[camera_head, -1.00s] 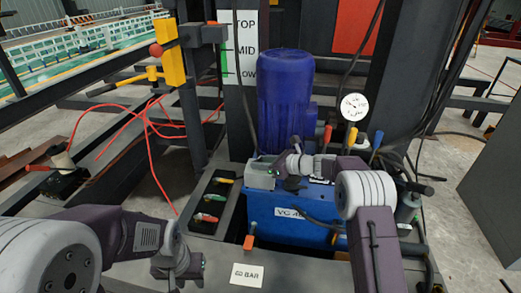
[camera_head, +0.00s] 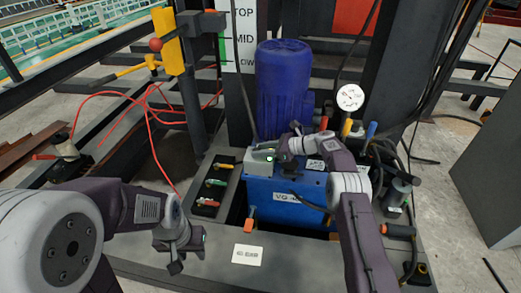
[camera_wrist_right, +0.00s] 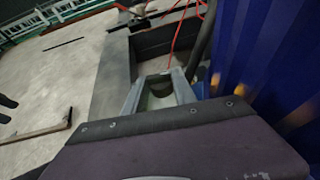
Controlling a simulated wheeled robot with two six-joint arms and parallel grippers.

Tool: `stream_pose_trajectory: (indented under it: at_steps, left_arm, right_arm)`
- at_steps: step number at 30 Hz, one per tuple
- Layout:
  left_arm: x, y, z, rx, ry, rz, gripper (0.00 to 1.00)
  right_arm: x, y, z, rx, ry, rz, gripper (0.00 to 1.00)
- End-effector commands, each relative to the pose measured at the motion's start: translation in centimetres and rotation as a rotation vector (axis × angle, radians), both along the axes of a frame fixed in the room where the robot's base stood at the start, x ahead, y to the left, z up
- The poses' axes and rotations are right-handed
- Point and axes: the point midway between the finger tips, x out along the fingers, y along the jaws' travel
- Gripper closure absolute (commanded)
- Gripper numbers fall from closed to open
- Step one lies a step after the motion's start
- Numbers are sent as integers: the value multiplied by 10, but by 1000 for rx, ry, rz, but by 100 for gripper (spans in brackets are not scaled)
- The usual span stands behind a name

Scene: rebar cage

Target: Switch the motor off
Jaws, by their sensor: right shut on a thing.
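The blue ribbed motor (camera_head: 283,85) stands upright on the blue power unit (camera_head: 290,205). A small grey switch box (camera_head: 255,166) sits at the unit's upper left corner. My right gripper (camera_head: 267,149) is at the top of the box, left of the motor's foot. It is shut on what seems to be the box's switch, which its fingers largely hide.
A yellow post (camera_head: 166,41) and red cables (camera_head: 150,125) are at the left. A white label (camera_head: 248,255) lies in front.

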Motion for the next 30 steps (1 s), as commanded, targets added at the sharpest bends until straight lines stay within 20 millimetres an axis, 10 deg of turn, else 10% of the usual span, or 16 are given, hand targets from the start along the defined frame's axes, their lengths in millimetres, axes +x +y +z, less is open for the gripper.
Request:
stream_pose_trajectory:
  at_steps: [11, 12, 13, 23, 30]
  left_arm:
    - [0, 0, 0, 0, 0, 0, 64]
    - [0, 0, 0, 0, 0, 0, 64]
    - [0, 0, 0, 0, 0, 0, 64]
    - [0, 0, 2, 0, 0, 0, 64]
    - [0, 0, 27, 0, 0, 0, 64]
  right_arm:
    - [0, 1, 0, 1, 0, 2, 100]
    - [0, 1, 0, 1, 0, 2, 57]
    - [0, 1, 0, 1, 0, 2, 49]
    - [0, -1, 2, 0, 0, 1, 47]
    - [-13, -42, 25, 1, 2, -3, 47]
